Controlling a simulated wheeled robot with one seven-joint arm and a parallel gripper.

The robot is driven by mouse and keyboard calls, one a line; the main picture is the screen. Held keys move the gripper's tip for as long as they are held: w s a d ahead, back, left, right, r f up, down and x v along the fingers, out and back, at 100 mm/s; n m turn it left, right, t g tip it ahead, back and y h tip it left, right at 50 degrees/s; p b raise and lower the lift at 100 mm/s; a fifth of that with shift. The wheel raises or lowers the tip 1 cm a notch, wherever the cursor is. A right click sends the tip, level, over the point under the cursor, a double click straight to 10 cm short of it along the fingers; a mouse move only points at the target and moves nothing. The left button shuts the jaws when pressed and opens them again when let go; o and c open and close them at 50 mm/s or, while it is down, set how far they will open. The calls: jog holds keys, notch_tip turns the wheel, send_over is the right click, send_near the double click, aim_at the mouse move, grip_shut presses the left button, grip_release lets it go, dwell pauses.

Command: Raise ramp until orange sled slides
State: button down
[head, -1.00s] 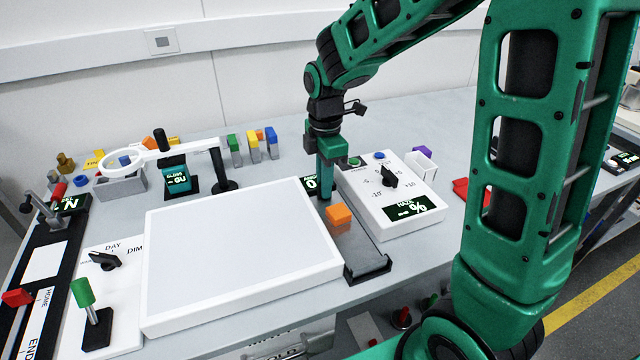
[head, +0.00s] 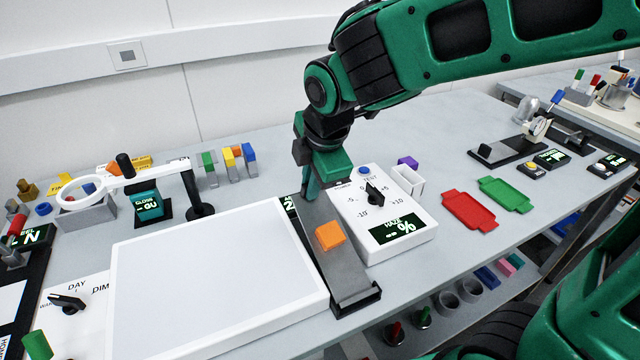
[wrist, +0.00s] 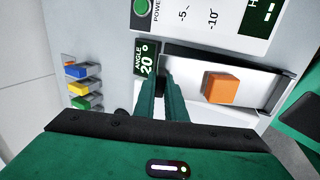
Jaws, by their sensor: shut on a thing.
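The grey ramp (head: 346,272) stands between the white light panel and the haze box. Its far end is raised and its near end rests low at a dark stop. The orange sled (head: 330,236) sits on the ramp's surface around mid-length, apart from the stop; it also shows in the wrist view (wrist: 220,88). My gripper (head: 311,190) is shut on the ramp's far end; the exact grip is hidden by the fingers. In the wrist view my gripper (wrist: 161,84) points at that end, beside an angle display (wrist: 147,60) reading 20°.
The light panel (head: 215,290) is close on the ramp's left. The haze box (head: 397,245) with a black knob is close on its right. A magnifier arm (head: 140,172) stands at back left. Red (head: 468,210) and green (head: 506,194) trays lie right; bench between is clear.

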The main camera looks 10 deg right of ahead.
jog(key=shift+r, duration=0.15)
jog(key=c, duration=1.8)
grip_release()
jog(key=shift+s, duration=0.1)
jog(key=a+v, duration=0.1)
jog(key=v, duration=0.9)
jog(key=shift+d+r, duration=0.25)
jog(key=shift+d, duration=0.25)
jog(key=shift+d, duration=0.15)
